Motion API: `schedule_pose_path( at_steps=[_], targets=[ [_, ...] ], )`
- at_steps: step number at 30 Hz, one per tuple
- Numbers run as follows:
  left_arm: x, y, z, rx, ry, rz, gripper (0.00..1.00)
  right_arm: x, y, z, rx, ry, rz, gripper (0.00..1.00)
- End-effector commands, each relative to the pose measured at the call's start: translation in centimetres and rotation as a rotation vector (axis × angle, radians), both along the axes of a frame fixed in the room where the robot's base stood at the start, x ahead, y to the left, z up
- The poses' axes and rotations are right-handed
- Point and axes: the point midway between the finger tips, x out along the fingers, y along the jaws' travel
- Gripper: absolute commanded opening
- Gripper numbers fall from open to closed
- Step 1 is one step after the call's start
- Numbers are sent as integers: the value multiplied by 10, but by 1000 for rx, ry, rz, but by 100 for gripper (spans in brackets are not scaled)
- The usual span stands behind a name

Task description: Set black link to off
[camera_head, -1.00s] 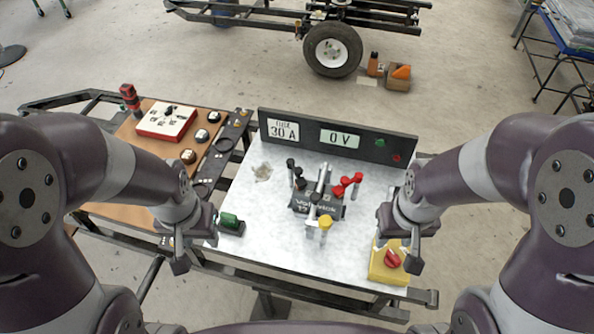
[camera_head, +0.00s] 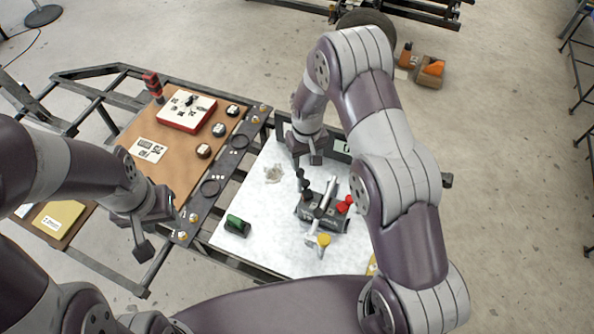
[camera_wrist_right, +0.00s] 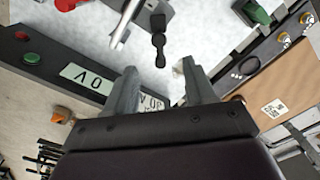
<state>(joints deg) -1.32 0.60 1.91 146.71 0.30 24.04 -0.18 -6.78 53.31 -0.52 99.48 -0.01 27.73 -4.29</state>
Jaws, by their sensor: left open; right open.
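The black link (camera_head: 302,181) stands at the left of a dark device (camera_head: 318,212) on the white board, with a round black knob on its end. In the right wrist view it shows as a dark stalk with knobs (camera_wrist_right: 158,42), just beyond and roughly between the fingertips. My right gripper (camera_head: 305,161) reaches over from behind, open and empty, close to the link but apart from it. Whether the link is on or off I cannot tell. My left gripper (camera_head: 155,226) is open and empty over the left table's front edge.
Red links (camera_head: 345,204) and a yellow-knobbed lever (camera_head: 323,239) are on the same device. A green part (camera_head: 237,226) lies on the white board (camera_head: 270,250). The voltage panel (camera_wrist_right: 84,80) stands behind, reading 0 V, partly hidden by my arm in the head view.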

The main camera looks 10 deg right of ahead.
Motion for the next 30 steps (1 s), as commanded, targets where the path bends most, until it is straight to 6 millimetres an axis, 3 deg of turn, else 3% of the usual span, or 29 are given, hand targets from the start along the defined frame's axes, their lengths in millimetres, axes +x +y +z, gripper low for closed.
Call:
schedule_pose_path(
  at_steps=[6,12,18,24,26,29,30],
  targets=[
    [0,0,17,0,0,0,43,-2,0,-55,0,4,-1,55],
    [0,0,24,0,-1,0,43,0,0,-93,0,0,-2,55],
    [0,0,25,0,-1,0,43,0,0,-105,0,-1,-2,55],
    [0,0,25,0,0,0,43,0,0,-106,0,-1,-2,55],
    [0,0,25,0,0,0,43,0,0,-106,0,-1,-2,38],
    [0,0,25,0,-1,0,43,0,0,-106,0,-1,-2,6],
    [0,0,25,0,-1,0,43,0,0,-106,0,-1,-2,0]
  ],
)
